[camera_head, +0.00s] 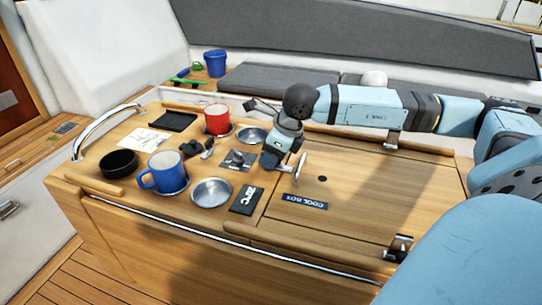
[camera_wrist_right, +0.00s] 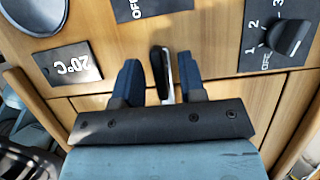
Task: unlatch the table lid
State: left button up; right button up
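The table lid (camera_head: 370,190) is the wooden panel at the right, marked COOL BOX, and lies closed and flat. A metal lever (camera_head: 300,168) stands at its left edge. In the right wrist view a lever with a black top and metal side (camera_wrist_right: 162,72) is between my right gripper's two blue fingers. My right gripper (camera_head: 277,158) is over the seam by the lever, and in the wrist view the gripper (camera_wrist_right: 160,82) is open, with narrow gaps on both sides of the lever. My left gripper is not in view.
Left of the lid are a blue mug (camera_head: 165,171), red mug (camera_head: 217,119), metal bowl (camera_head: 211,192) and 20°C panel (camera_head: 247,200). A rotary knob (camera_wrist_right: 287,37) is close right of the fingers in the wrist view. A dark metal fitting (camera_head: 399,247) is at the table's front edge.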

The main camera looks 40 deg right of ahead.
jog(key=shift+w+f, duration=0.1)
jog(key=shift+f, duration=0.1)
grip_shut()
